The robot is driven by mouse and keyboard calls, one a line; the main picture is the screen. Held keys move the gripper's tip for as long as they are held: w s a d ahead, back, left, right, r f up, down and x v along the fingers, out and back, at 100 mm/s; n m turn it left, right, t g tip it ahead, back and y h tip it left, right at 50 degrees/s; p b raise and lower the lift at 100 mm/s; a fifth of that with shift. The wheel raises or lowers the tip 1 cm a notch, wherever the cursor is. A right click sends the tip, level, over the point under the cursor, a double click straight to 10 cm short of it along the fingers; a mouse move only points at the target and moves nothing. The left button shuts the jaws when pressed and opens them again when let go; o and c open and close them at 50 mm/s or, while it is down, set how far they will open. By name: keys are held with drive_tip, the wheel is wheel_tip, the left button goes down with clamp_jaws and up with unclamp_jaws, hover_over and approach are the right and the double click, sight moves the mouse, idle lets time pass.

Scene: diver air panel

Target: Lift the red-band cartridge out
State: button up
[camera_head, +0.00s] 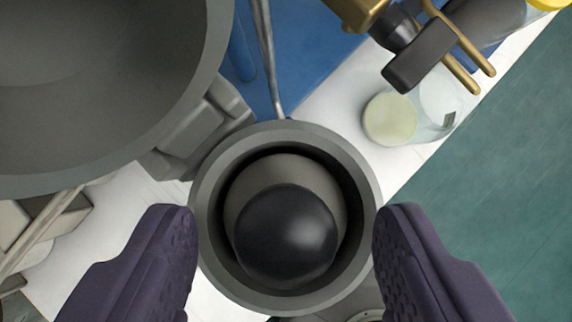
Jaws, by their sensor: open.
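A round grey housing (204,255) stands in the middle of the view with its mouth towards me. Inside it sits a grey cylindrical body topped by a glossy dark rounded knob (286,234). No red band shows, so I cannot tell whether this is the red-band cartridge; the sides of the body are hidden in the housing. My gripper (284,225) is open, with one purple finger on each side of the housing and nothing held between them. I cannot tell how far above the rim the fingertips are.
A large grey cylinder (100,150) fills the upper left, close to the housing. A thin metal rod (267,60) runs over a blue surface (310,50) behind it. Brass fittings (460,50) and a clear jar (420,115) stand upper right. Green floor (500,190) lies beyond the white top's edge.

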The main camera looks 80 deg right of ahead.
clamp_jaws()
drive_tip(key=shift+r, duration=0.1)
idle(0.4)
wheel_tip(320, 180, up, 28)
drive_tip(key=p, duration=1.2)
drive_tip(key=shift+p, duration=0.4)
